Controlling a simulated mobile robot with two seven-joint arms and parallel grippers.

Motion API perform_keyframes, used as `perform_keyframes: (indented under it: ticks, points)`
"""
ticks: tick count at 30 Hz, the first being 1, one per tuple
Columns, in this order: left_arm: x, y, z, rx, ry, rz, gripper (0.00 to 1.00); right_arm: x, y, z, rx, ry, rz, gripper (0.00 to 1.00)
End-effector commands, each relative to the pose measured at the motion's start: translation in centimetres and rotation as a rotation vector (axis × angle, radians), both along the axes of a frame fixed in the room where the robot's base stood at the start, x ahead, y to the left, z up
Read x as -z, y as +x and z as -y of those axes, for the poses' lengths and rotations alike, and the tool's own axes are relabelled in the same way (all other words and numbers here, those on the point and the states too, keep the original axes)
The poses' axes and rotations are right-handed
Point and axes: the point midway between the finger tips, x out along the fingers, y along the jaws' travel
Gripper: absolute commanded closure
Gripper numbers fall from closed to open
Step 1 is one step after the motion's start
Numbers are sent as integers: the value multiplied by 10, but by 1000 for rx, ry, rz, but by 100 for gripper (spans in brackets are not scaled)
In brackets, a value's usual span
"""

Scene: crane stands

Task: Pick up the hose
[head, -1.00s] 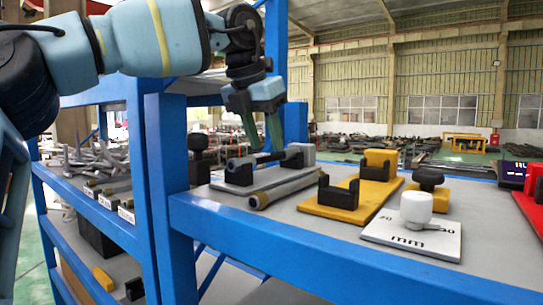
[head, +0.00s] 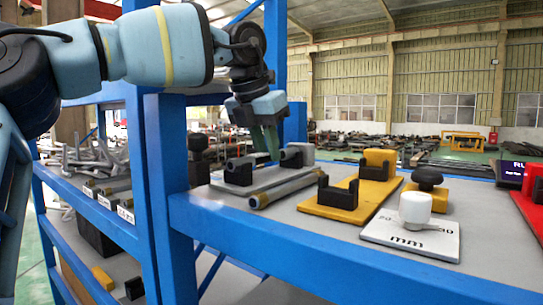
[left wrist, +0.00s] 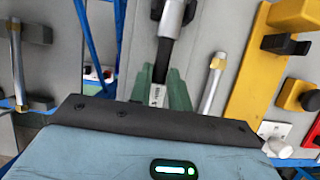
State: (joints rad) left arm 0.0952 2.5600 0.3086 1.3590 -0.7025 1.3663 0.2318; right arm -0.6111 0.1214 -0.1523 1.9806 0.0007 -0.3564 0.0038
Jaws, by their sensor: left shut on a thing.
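The hose (left wrist: 158,94), a slim grey and dark piece, lies between my left fingers in the left wrist view. My left gripper (head: 268,147) is shut on it, low between two dark cradle blocks, the near one (head: 238,171) and the far one (head: 292,157). The fingers hide most of the hose in the head view, and I cannot tell whether it is clear of the cradle. A second grey tube with a brassy end (head: 283,188) lies on the shelf in front; it also shows right of my fingers in the left wrist view (left wrist: 213,85). My right gripper is not in view.
A yellow plate with holder blocks (head: 350,207) and a white plate with a white knob (head: 412,237) stand to the right. A red plate (head: 530,213) is at the right edge. A blue post (head: 170,190) rises left of the shelf. Loose grey parts (head: 90,158) lie on the left shelf.

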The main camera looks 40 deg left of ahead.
Motion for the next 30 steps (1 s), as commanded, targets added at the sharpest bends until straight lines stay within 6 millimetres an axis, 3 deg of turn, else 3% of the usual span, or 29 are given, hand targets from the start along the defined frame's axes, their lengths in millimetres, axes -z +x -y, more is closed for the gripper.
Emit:
perform_keyframes:
  ticks: [11, 20, 30]
  points:
    - [-13, 1, 0, 0, 0, 4, 100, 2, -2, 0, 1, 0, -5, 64]
    - [-52, 0, 0, 0, -3, 5, 100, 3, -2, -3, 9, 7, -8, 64]
    - [-94, -2, 1, 2, 1, 7, 100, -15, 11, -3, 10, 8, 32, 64]
